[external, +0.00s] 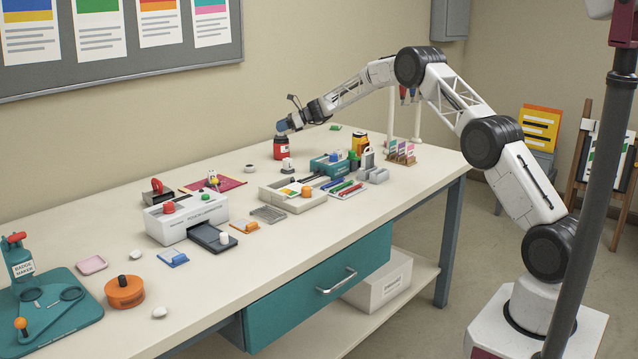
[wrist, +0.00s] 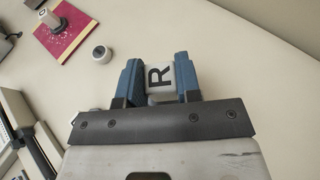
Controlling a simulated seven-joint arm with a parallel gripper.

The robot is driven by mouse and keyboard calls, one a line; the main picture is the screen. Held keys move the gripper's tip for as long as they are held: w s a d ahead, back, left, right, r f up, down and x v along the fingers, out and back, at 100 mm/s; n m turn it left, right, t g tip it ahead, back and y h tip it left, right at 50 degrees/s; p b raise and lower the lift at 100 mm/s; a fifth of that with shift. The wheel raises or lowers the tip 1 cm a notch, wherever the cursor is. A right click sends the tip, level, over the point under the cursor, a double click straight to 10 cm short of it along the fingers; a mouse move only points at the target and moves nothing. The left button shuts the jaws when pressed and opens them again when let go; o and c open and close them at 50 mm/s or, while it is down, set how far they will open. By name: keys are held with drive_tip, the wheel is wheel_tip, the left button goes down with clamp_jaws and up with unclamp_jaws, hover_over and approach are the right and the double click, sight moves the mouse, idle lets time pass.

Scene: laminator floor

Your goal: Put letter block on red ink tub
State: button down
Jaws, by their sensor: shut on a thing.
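My gripper (external: 284,127) is at the far part of the table, at the end of the outstretched arm. In the wrist view its blue fingers (wrist: 159,72) are shut on the white letter block (wrist: 160,78), which shows a black R. The block cannot be made out clearly in the external view. The red ink tub (external: 280,149), a red container with a dark upper part, stands just below the gripper in the external view. I cannot tell whether block and tub touch. The tub does not show in the wrist view.
A small white item with a dark top (external: 287,165) stands just in front of the tub. A grey-white ring (external: 250,168) lies to the left; it also shows in the wrist view (wrist: 101,54).

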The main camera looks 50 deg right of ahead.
drive_tip(key=shift+f, duration=0.1)
idle(0.3)
drive_tip(key=c, duration=0.8)
unclamp_jaws()
drive_tip(key=shift+f, duration=0.1)
drive_tip(key=shift+s+d+r, duration=0.1)
drive_tip(key=shift+r, duration=0.1)
drive_tip(key=shift+s+d+r, duration=0.25)
drive_tip(key=shift+s+d, duration=0.1)
drive_tip(key=v, duration=1)
drive_tip(key=shift+s+d, duration=0.2)
